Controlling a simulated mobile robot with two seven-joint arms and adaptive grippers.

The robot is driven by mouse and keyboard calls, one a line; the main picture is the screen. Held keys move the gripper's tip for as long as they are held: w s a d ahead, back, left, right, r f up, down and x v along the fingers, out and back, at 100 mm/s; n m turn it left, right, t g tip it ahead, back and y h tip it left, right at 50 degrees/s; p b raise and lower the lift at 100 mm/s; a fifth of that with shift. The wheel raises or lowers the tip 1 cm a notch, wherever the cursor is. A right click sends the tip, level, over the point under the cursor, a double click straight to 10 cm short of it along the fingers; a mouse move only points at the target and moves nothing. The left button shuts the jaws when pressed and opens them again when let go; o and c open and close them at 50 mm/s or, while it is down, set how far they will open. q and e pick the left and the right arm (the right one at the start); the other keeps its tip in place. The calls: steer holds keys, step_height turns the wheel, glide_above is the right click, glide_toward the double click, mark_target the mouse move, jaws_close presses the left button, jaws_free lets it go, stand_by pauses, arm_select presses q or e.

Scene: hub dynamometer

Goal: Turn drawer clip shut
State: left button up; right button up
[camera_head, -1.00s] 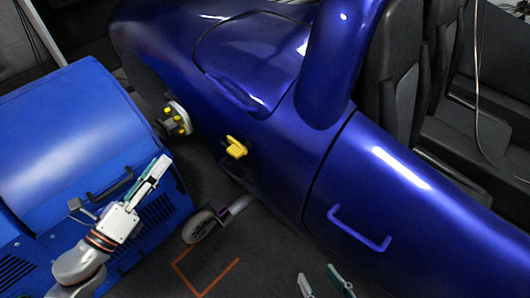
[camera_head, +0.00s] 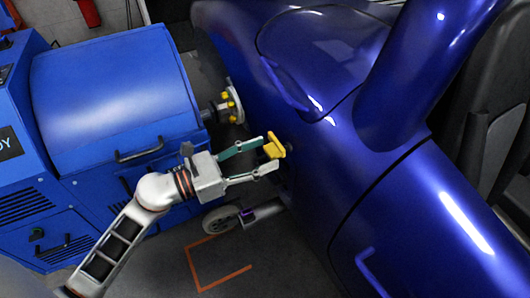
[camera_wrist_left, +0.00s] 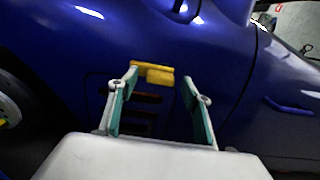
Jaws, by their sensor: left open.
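The drawer (camera_head: 62,262) is in the lower front of the blue machine, at the left of the head view. A small dark piece that may be its clip (camera_head: 38,234) sits near its upper left; its turn is too small to tell. My left gripper (camera_head: 268,153) is open, well right of the drawer, in front of the car's side. A yellow handle-like piece (camera_head: 273,146) on the car is at its fingertips. In the left wrist view the yellow piece (camera_wrist_left: 153,74) shows between the spread fingers; contact cannot be told. My right gripper is out of view.
The blue machine (camera_head: 115,85) fills the left, with a dark handle (camera_head: 140,150) on its front. A hub with yellow studs (camera_head: 232,103) joins it to the blue car (camera_head: 370,140). A small wheel (camera_head: 222,219) stands below. The floor around the orange marking (camera_head: 215,284) is clear.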

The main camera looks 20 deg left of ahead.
arm_select(q)
steer(key=shift+w+d, duration=0.4)
steer(key=shift+w, duration=0.05)
steer(key=c, duration=1.1)
steer(key=shift+c, duration=0.2)
